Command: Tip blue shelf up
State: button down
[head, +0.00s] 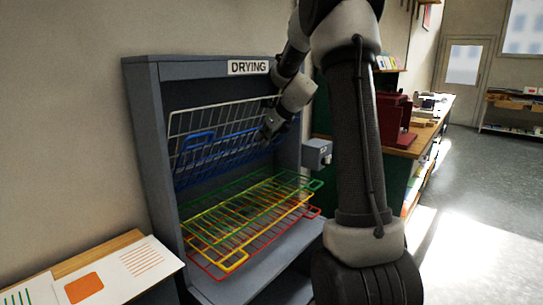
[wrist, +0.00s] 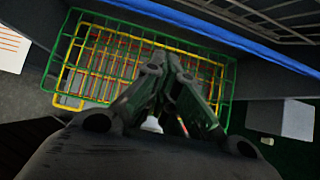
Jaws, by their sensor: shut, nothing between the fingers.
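The blue wire shelf (head: 205,158) is tipped up steeply inside the grey drying rack (head: 150,120), with its handle loop facing out. Its blue edge bar (wrist: 235,36) crosses the top right of the wrist view. My gripper (head: 268,128) is shut and empty, in front of the right part of the raised shelves. In the wrist view its fingertips (wrist: 170,58) come together below the blue bar, over the lower shelves. I cannot tell whether the gripper touches the blue shelf. My arm hides part of the rack's right side.
A pale wire shelf (head: 215,118) is also tipped up, above the blue one. Green (head: 275,183), yellow (head: 228,262) and red (head: 213,273) shelves lie low and flat. A grey box (head: 316,153) sticks out at the rack's right side. A table with prints (head: 120,270) stands left.

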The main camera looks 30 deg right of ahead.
jog(key=w+r, duration=0.1)
jog(key=w, duration=0.1)
jog(key=w+a+r, duration=0.1)
jog(key=w+r, duration=0.1)
jog(key=w+a+r, duration=0.1)
jog(key=w+r, duration=0.1)
jog(key=shift+r, duration=0.15)
dwell(0.4)
